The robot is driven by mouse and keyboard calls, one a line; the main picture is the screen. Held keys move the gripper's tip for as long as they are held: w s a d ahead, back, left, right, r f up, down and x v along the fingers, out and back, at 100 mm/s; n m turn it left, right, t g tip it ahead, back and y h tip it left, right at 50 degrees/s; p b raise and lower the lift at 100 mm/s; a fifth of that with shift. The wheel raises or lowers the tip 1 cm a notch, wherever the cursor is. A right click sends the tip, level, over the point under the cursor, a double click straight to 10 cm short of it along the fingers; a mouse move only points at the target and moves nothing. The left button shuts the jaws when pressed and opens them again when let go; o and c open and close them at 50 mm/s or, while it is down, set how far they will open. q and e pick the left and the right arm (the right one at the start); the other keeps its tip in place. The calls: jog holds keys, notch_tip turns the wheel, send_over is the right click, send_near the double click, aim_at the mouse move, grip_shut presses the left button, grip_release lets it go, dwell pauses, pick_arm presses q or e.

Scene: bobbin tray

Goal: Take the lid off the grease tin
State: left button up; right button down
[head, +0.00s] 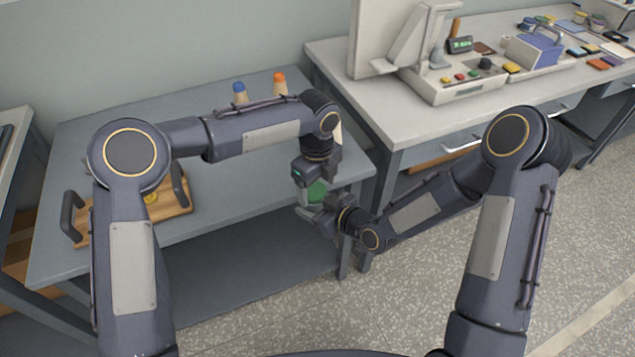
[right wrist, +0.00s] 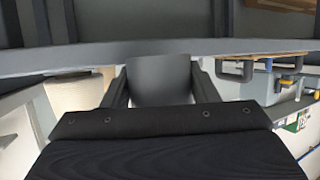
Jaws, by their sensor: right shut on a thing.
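The grease tin (right wrist: 160,82) shows in the right wrist view as a plain grey body between the fingers of my right gripper (right wrist: 160,72), which is shut on it. In the head view a green round top, seemingly its lid (head: 317,191), shows beside the front right corner of the table. My left gripper (head: 311,181) is right above and beside the green top, pointing down. Its fingertips are partly hidden, so I cannot tell whether they are apart from the lid or touch it. My right gripper comes in from the lower right.
A grey-blue table (head: 225,218) lies behind the arms. A wooden tray (head: 170,205) with dark handles stands on its left part. A blue-topped peg (head: 240,92) and an orange-topped peg (head: 280,83) stand at the back. A second bench (head: 430,120) with equipment is at the right.

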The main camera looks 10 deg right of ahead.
pick_arm(q)
jog(key=c, duration=0.8)
jog(key=n, duration=0.6)
jog(key=shift+w+d+r+n, duration=0.1)
jog(key=shift+w+d+n, duration=0.05)
jog(key=shift+w+n, duration=0.15)
jog(key=o, duration=1)
jog(key=shift+o, duration=0.3)
jog(key=shift+s, duration=0.1)
